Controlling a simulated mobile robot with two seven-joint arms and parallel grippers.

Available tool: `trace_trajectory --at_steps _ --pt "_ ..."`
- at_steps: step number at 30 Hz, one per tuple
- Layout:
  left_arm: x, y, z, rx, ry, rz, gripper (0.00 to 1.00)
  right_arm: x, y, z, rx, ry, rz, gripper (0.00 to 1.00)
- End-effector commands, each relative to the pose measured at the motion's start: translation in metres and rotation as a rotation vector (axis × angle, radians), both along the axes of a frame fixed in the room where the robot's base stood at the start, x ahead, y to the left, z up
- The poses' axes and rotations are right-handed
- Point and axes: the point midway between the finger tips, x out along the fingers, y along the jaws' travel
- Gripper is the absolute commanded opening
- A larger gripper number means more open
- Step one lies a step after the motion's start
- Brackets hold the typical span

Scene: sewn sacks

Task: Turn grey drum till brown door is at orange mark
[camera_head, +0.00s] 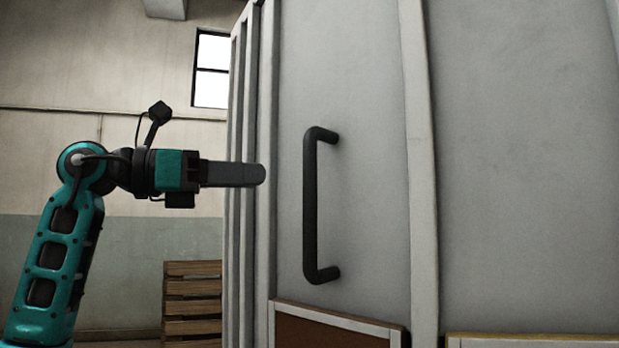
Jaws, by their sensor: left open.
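The grey drum (520,170) fills the right half of the head view, with upright pale ribs on its side. A black bar handle (310,205) stands upright on one of its panels. Below the handle is the top of a brown panel (330,330) in a white frame, possibly the brown door; its lower part is cut off. No orange mark can be made out. My left gripper (262,174) is open and empty, left of the handle and apart from it, pointing right at the drum's left side. My right gripper is not in view.
A stack of wooden slats (192,300), like pallets, stands at the lower left behind my left arm. A window (211,70) is in the wall behind. A yellowish edge (530,340) shows at the bottom right of the drum. The space between gripper and handle looks clear.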

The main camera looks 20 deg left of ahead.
Motion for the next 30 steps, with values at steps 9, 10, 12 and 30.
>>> trace_trajectory --at_steps 9,10,12,30 --pt "0.039 -0.056 0.001 -0.003 0.001 -0.007 0.45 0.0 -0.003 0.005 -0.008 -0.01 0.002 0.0" --pt "0.041 -0.06 0.001 -0.003 0.001 -0.007 0.45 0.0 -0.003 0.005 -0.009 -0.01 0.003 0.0" --pt "0.048 -0.068 0.001 -0.003 0.002 -0.006 0.45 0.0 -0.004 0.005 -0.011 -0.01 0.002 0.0" --pt "0.059 -0.082 0.0 -0.001 0.0 -0.003 0.37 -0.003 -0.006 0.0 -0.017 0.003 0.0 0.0"
